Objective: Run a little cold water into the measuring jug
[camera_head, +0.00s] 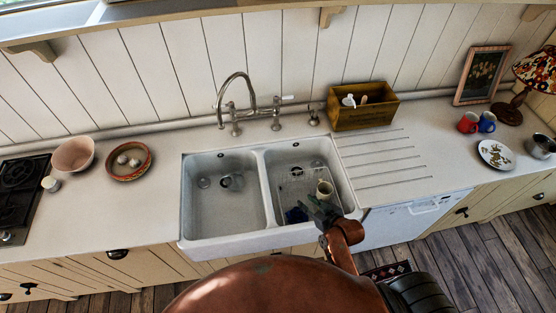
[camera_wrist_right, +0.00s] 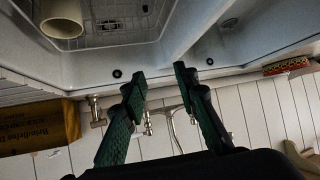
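A clear, hard-to-make-out object that may be the measuring jug (camera_head: 232,182) is in the left basin of the white double sink (camera_head: 262,200). The metal bridge tap (camera_head: 250,98) stands behind the sink, its curved spout ending over the back of the left basin; it also shows in the right wrist view (camera_wrist_right: 174,128). No running water shows. My right gripper (camera_head: 316,207) is over the right basin, in front of a cream mug (camera_head: 325,188). In the right wrist view its green fingers (camera_wrist_right: 159,76) are apart with nothing between them. My left gripper is out of view.
The right basin holds a wire rack (camera_head: 297,180) and a dark blue item (camera_head: 296,215). A wooden box (camera_head: 364,108) stands behind the grooved drainer. A red-brown bowl (camera_head: 129,161) and a pink bowl (camera_head: 73,155) are left of the sink. Red (camera_head: 468,123) and blue mugs (camera_head: 487,122) stand right.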

